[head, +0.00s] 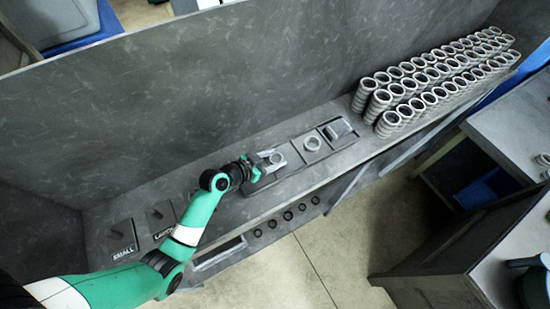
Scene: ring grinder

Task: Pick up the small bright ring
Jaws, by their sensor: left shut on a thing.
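My left gripper (269,158) reaches from the left to the grey fixture strip (292,171) on the bench. It is shut on a small bright ring (277,158) at the near-left end of the strip. The fingers partly hide this ring, and I cannot tell whether it is lifted off the strip. A second, larger-looking ring (312,143) lies flat in the middle square of the strip, apart from the gripper. My right gripper is not in view.
Several stacks of grey rings (420,100) stand at the bench's right end. A block-like part (338,130) sits at the strip's far end. Two plates with pegs, marked SMALL (121,240) and LARGE (161,222), are at left. A tall grey panel (220,80) rises behind the bench.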

